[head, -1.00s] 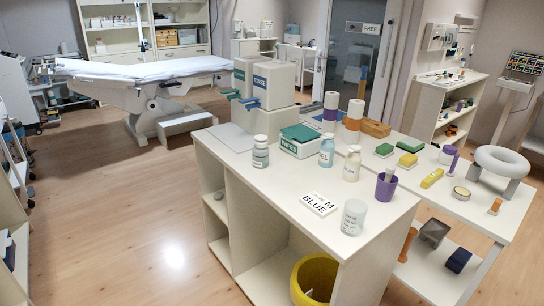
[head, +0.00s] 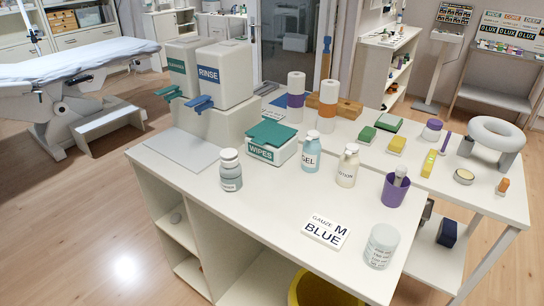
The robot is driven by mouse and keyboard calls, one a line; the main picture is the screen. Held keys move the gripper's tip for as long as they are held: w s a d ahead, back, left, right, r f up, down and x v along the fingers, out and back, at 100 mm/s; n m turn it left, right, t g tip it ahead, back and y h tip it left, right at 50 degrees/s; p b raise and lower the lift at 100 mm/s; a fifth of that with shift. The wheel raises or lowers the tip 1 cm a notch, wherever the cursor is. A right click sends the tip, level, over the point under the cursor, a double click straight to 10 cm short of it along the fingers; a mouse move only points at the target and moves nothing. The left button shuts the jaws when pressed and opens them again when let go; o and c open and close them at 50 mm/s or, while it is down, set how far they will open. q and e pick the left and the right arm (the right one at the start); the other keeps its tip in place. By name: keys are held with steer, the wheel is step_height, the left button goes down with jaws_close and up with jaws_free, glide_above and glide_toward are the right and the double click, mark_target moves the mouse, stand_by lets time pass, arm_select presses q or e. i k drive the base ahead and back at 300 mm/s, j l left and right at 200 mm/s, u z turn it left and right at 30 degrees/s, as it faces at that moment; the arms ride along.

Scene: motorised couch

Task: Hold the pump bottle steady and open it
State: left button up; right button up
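Three small bottles with white tops stand upright on the white counter (head: 270,222). One is a grey-labelled bottle (head: 230,170), one is a blue-labelled GEL bottle (head: 310,149), and one is a cream LOTION bottle (head: 347,166). I cannot tell from their small tops which is the pump bottle. All three tops look in place. Neither of my grippers is in view, and nothing touches the bottles.
Behind the bottles are a WIPES box (head: 271,143) and a RINSE dispenser (head: 223,75) with a blue lever. The counter's front left is clear.

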mark_target(231, 179)
steer(key=i+j+z, duration=0.15)
steer(key=j+z, duration=0.2)
steer(key=j, duration=0.3)
steer(key=i+j+z, duration=0.1)
steer(key=j+z, duration=0.25)
steer(key=j, duration=0.35)
steer(key=j+z, duration=0.4)
steer(key=j, duration=0.3)
steer(key=j+z, duration=0.1)
steer(key=j, duration=0.25)
steer(key=k+j, duration=0.1)
steer(key=j, duration=0.25)
steer(key=z, duration=0.05)
